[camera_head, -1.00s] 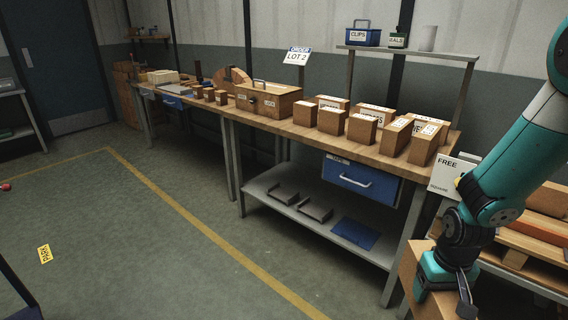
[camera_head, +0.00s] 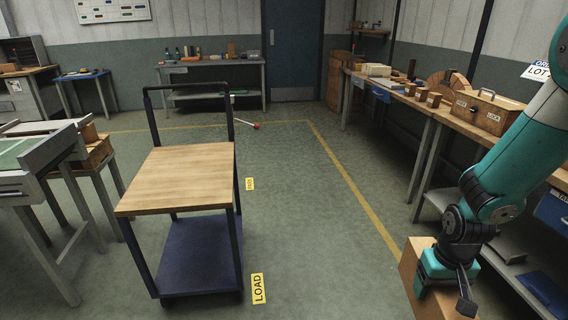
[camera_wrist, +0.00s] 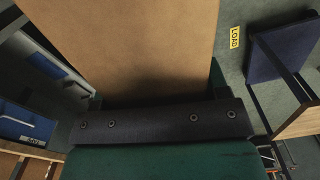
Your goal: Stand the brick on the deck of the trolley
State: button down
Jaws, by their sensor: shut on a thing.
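The brick (camera_head: 411,268) is a large tan block held by my gripper (camera_head: 449,272) at the lower right of the head view. My gripper is shut on it. In the wrist view the brick (camera_wrist: 130,45) fills the upper middle, and part of its far end is out of frame. The trolley (camera_head: 184,178) stands left of centre in the head view, apart from the gripper and brick. Its light wooden deck is bare, with a dark handle frame behind and a dark blue lower shelf (camera_head: 200,262). The trolley's lower shelf also shows at the right of the wrist view (camera_wrist: 275,48).
A yellow LOAD sign (camera_head: 258,288) lies on the floor by the trolley. A workbench with a wooden toolbox (camera_head: 487,112) runs along the right. A table with a green top (camera_head: 20,150) stands close to the trolley's left.

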aim_at(182, 178)
jog(key=u, duration=2)
jog(key=i, duration=2.8)
jog(key=z, duration=1.25)
jog(key=i, duration=0.45)
jog(key=u, duration=0.1)
